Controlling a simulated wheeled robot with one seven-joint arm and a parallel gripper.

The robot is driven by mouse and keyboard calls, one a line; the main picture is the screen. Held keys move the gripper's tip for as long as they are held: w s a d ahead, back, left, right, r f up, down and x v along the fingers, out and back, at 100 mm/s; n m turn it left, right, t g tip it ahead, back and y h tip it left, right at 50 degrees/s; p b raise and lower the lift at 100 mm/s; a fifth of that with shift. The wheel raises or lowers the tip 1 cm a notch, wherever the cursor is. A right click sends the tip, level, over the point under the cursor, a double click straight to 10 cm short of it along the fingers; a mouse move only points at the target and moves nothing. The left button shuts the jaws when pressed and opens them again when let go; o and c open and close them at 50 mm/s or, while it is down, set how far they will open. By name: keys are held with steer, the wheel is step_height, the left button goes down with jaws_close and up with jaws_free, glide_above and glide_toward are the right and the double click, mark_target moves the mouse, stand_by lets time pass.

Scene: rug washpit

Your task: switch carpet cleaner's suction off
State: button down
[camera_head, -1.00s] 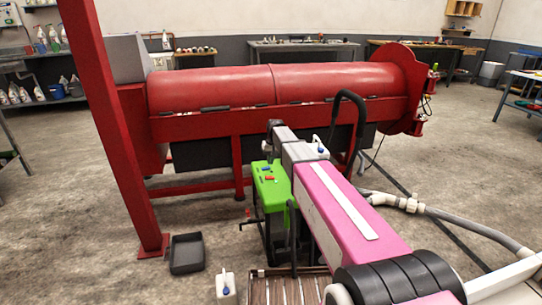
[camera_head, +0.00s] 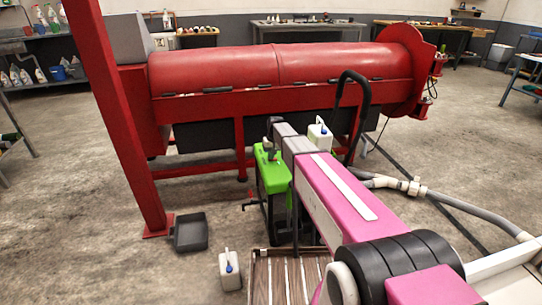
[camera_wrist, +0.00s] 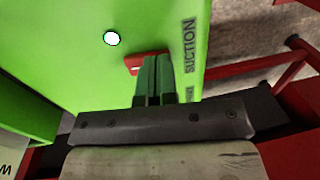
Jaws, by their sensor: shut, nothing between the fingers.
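The green carpet cleaner (camera_head: 273,180) stands in front of the big red machine, and its green top panel (camera_wrist: 70,60) fills much of the wrist view. The word SUCTION (camera_wrist: 190,47) is printed along the panel's edge. A red switch (camera_wrist: 133,64) lies beside the label, partly hidden behind my fingertips. My gripper (camera_wrist: 155,62) is shut and empty, its tips at the red switch; I cannot tell whether they touch it. In the head view my gripper (camera_head: 268,151) is over the cleaner's top and hides most of the switches.
A white round spot (camera_wrist: 112,38) is on the panel. A red post (camera_head: 115,120), a black tray (camera_head: 190,232) and a white jug (camera_head: 229,268) are to the left. A black curved handle (camera_head: 350,100) rises right of my arm. A grey hose (camera_head: 440,197) runs right.

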mark_target(277, 160)
steer(key=shift+f+h, duration=0.2)
steer(key=shift+h, duration=0.1)
steer(key=shift+w+d+r, duration=0.15)
steer(key=shift+d+r, duration=0.05)
steer(key=shift+d, duration=0.55)
step_height(277, 160, up, 14)
steer(key=d, duration=0.2)
steer(key=shift+w, duration=0.2)
steer(key=shift+a+f, duration=0.1)
stand_by(0.3)
